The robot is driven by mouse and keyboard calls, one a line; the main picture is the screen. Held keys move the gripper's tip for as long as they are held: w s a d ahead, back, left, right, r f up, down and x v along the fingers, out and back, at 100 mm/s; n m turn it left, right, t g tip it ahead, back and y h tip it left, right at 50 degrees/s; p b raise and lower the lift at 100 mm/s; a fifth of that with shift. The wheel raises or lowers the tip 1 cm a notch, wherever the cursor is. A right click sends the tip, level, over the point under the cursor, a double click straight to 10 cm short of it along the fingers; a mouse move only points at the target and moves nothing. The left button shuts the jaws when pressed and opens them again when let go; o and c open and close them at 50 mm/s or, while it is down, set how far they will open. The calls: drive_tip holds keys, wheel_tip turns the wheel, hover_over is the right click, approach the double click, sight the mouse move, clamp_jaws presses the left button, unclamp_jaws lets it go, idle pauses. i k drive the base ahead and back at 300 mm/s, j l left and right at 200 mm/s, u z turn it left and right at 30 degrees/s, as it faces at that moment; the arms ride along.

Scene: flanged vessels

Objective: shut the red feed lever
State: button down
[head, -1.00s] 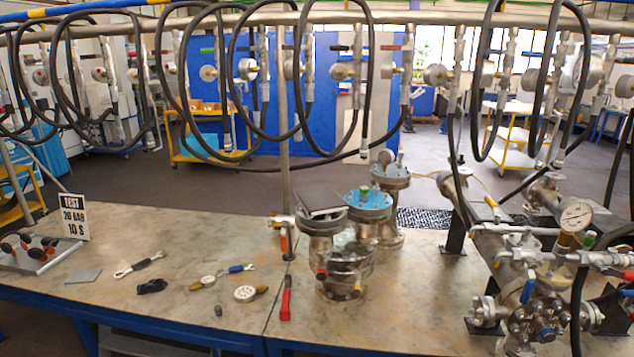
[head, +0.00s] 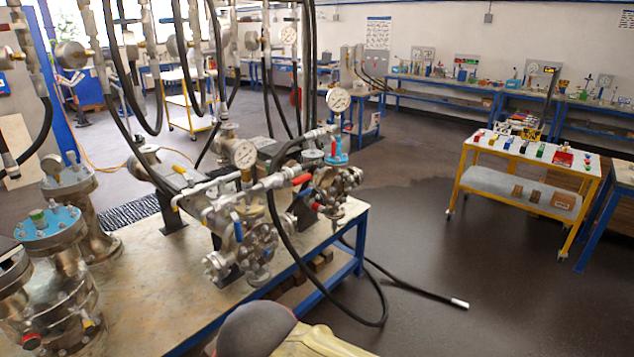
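A red lever (head: 301,180) sits on the horizontal silver pipe assembly at the right end of the bench. A second red handle (head: 316,206) shows just below it, by the flanged valve body (head: 335,185). Which of them is the feed lever I cannot tell. A blue lever (head: 238,231) stands on the nearer valve body (head: 262,242) to the left. Whether the red levers are open or shut is too small to tell. My gripper is not in view.
Flanged vessels (head: 70,190) stand on the bench (head: 150,300) at left. A black hose (head: 283,240) loops over the pipework and down to the floor. A yellow trolley (head: 462,180) stands at right. The floor (head: 440,250) between is mostly clear.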

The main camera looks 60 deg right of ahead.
sight(302, 178)
drive_tip(key=z, duration=1.5)
drive_tip(key=i+l, duration=0.1)
drive_tip(key=l, duration=0.4)
drive_tip(key=i+l+u, duration=0.1)
drive_tip(key=l, duration=0.4)
drive_tip(key=i+l, duration=0.1)
drive_tip(key=l, duration=0.4)
